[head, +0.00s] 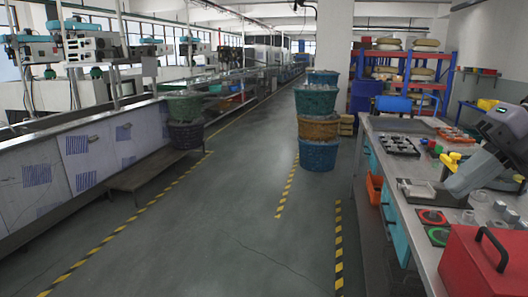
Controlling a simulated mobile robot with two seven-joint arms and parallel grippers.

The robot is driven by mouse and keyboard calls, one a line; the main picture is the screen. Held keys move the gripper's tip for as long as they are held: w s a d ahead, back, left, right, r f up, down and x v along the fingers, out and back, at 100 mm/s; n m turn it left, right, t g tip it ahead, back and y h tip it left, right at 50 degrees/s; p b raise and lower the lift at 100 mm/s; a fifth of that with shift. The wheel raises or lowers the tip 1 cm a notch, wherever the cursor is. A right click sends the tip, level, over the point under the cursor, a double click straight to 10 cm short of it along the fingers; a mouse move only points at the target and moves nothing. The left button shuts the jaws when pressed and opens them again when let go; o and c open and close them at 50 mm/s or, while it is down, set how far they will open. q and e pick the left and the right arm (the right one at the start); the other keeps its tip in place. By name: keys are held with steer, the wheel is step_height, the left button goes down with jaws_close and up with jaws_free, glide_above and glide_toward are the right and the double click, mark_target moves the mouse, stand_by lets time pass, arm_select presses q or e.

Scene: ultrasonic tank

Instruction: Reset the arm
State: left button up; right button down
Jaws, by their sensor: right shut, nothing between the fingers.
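My right gripper (458,187) is at the right side of the head view, above the grey workbench (410,220). It is shut and empty, on the end of my grey and black arm. It is behind the red toolbox (485,268) and apart from it. My left gripper and left arm are not in view. I cannot make out an ultrasonic tank for certain.
The bench holds a black tray (399,146) with small parts, a metal plate (417,188) and a red round fixture (431,217). Stacked baskets (318,128) stand on the floor ahead. The aisle (225,215) between yellow-black stripes is clear.

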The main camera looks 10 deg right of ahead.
steer(key=w+a+f+m+t+y, duration=0.45)
steer(key=w+f+m+t, duration=0.3)
steer(key=t, duration=0.25)
steer(key=d+f+m+t+h, duration=0.3)
steer(key=f+m+t+h, duration=0.1)
steer(key=f+m+h, duration=0.75)
steer(key=s+a+f+m+g+h, duration=0.2)
steer(key=s+f+m+g, duration=0.55)
steer(key=f, duration=0.65)
steer(key=s+a+f+m+g+y, duration=0.1)
steer(key=s+a+f+g, duration=0.2)
steer(key=s+a, duration=0.35)
steer(key=s+a+f+m+g+y, duration=0.1)
steer(key=s+a+f+g, duration=0.3)
steer(key=s, duration=0.5)
steer(key=w+a+f+t+y, duration=0.2)
steer(key=w+f+t, duration=0.4)
steer(key=f, duration=0.3)
steer(key=shift+w+a+t, duration=0.15)
steer(key=shift+w+t, duration=0.15)
steer(key=shift+t, duration=0.45)
